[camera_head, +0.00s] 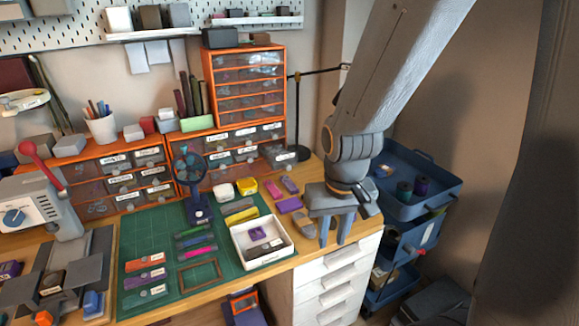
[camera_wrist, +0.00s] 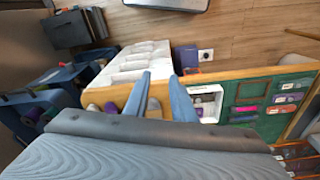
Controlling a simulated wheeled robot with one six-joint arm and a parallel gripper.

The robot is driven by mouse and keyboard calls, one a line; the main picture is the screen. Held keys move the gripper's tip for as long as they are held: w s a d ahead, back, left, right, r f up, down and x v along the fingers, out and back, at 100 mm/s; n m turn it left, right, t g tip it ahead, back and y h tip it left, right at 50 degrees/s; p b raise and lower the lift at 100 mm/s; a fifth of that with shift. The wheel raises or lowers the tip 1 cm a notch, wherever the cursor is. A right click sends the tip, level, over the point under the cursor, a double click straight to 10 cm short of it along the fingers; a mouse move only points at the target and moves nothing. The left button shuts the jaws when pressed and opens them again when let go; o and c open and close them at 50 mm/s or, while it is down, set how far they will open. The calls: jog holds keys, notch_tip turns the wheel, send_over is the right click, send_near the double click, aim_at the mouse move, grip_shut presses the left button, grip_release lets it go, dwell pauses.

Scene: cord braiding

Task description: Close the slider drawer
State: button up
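My gripper (camera_head: 328,238) hangs fingers-down at the right front corner of the desk, above the white drawer unit. Its two fingers are apart with nothing seen between them; they also show apart in the wrist view (camera_wrist: 160,98). The white drawer unit (camera_head: 335,284) stands under the desk's right end, with several stacked fronts; it also shows in the wrist view (camera_wrist: 135,62). Orange-framed cabinets (camera_head: 172,180) with small labelled drawers stand at the back of the desk. The labels are too small to read surely, so I cannot tell which drawer is the slider drawer or how far it is open.
A green mat (camera_head: 140,232) carries a white tray (camera_head: 285,252), tools and coloured pieces. A small blue fan (camera_head: 198,212) stands before the cabinets. A blue cart (camera_head: 440,195) with spools stands right of the desk. Small items lie near my fingers on the desk.

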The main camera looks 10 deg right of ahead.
jog(key=w+d+f+m+t, duration=0.1)
jog(key=w+m, duration=0.1)
jog(key=w, duration=0.2)
jog(key=w+d+f+m+t, duration=0.1)
jog(key=w+m+t, duration=0.1)
jog(key=w, duration=0.3)
jog(key=w+d+f+m+t, duration=0.2)
jog(key=w, duration=0.3)
jog(key=shift+w+d, duration=0.1)
grip_shut()
jog(key=m+t+y, duration=0.4)
jog(key=m+t, duration=0.3)
jog(key=m, duration=0.1)
send_near(289, 169)
jog(key=p+x, duration=0.3)
jog(key=x, duration=0.3)
jog(key=shift+r, duration=0.1)
